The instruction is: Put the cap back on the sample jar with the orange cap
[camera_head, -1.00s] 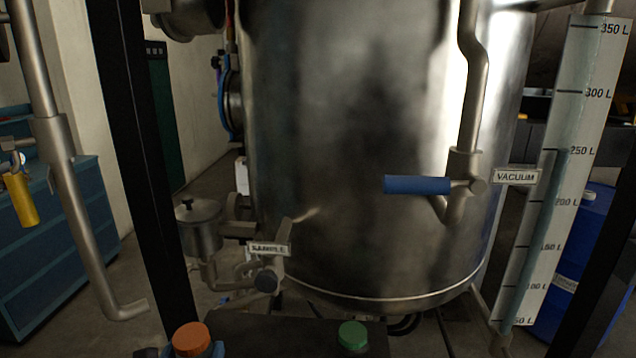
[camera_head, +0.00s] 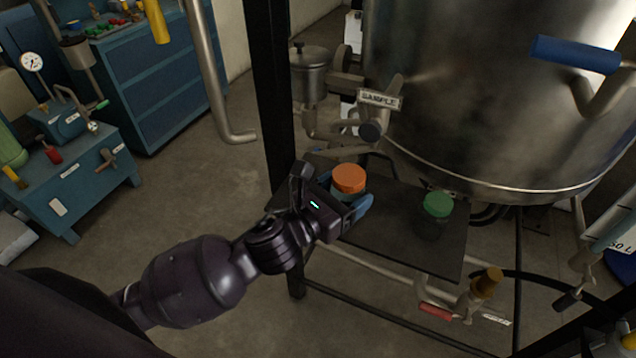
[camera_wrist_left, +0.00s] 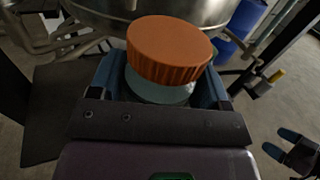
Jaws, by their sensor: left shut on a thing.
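The sample jar with the orange cap (camera_head: 349,179) stands at the left end of a dark shelf. Its pale body (camera_wrist_left: 160,92) shows just under the cap in the left wrist view. The cap is on top of the jar, looking slightly tilted in that view; I cannot tell if it is seated. My left gripper (camera_head: 350,199) is shut on the jar, its blue fingers on either side below the cap. My right gripper (camera_wrist_left: 281,143) shows at the right of the wrist view, empty, its blue fingertips apart.
The dark shelf (camera_head: 399,249) also holds a jar with a green cap (camera_head: 437,204) to the right. A steel tank (camera_head: 470,110) and the SAMPLE valve (camera_head: 372,129) stand close behind. A black post (camera_head: 271,90) rises at the shelf's left.

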